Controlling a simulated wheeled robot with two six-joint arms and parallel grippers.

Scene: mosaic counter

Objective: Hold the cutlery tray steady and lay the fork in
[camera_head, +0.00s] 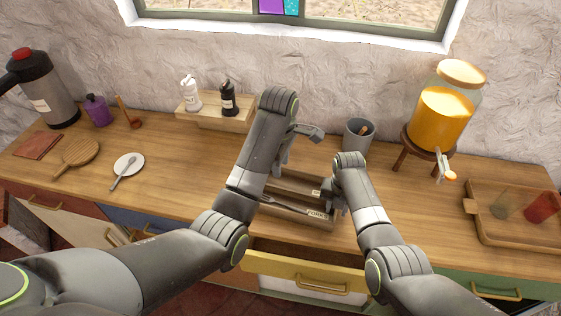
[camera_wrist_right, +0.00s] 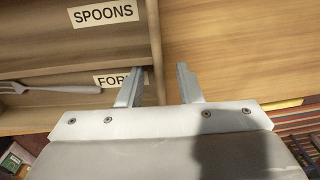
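The wooden cutlery tray (camera_head: 300,181) sits near the counter's front edge, with a SPOONS label (camera_wrist_right: 103,14) and a partly covered FORKS label (camera_head: 318,215). The grey fork (camera_head: 284,204) lies along the front, FORKS compartment; its handle end is beside the label in the right wrist view (camera_wrist_right: 62,88). My right gripper (camera_wrist_right: 160,72) is open, its fingers on either side of the tray's right wall, with a gap visible on the right. My left gripper (camera_head: 312,132) is above the tray's back, apart from the fork; its finger opening is unclear.
A grey cup (camera_head: 359,134) stands behind the tray. A drink dispenser (camera_head: 444,108) and a wooden tray with glasses (camera_head: 485,226) are at right. A yellow drawer (camera_head: 300,268) is below.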

